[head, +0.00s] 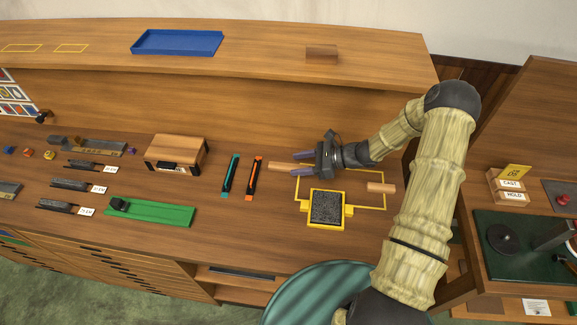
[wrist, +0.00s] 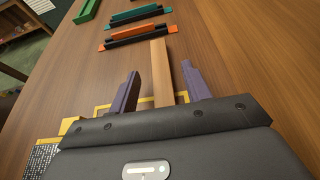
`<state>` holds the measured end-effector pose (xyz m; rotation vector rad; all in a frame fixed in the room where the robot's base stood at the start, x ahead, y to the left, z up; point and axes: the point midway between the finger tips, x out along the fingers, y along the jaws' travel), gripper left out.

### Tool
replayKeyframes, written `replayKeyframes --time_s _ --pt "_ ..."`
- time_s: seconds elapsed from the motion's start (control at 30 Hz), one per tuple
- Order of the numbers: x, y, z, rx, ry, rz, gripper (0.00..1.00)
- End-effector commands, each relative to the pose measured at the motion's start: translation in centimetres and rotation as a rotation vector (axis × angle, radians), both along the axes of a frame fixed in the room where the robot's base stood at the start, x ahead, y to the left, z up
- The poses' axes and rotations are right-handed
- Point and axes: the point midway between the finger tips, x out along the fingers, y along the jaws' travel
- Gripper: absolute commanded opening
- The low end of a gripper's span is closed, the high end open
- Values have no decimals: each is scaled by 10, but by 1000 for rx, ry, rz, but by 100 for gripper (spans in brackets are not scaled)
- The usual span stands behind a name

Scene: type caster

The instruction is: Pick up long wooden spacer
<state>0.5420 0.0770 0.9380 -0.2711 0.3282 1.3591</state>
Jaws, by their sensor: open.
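The long wooden spacer (wrist: 160,65) is a pale, straight wooden bar. In the wrist view it runs lengthwise between the two purple fingers of my gripper (wrist: 160,82), with a gap on each side. In the head view one end of the spacer (head: 280,167) sticks out to the left of my gripper (head: 298,164). My gripper is open, low over the bench, with its fingers pointing left. The spacer's near end is hidden behind the gripper body. I cannot tell the fingers' exact height above the bench.
A shorter wooden piece (head: 381,187) lies inside the yellow outline, right of a yellow-framed dark block (head: 326,207). Teal (head: 231,175) and orange (head: 254,177) strips lie left of the spacer. A wooden box (head: 176,154) stands further left. The raised shelf (head: 260,55) runs behind.

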Motion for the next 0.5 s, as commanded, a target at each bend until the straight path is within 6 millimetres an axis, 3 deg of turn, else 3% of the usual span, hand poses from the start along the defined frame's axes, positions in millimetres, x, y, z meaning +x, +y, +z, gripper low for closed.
replayKeyframes --time_s 0.2,0.5 --pt "5 28 -11 1 1 1 48" --pt "6 32 -15 1 0 -1 48"
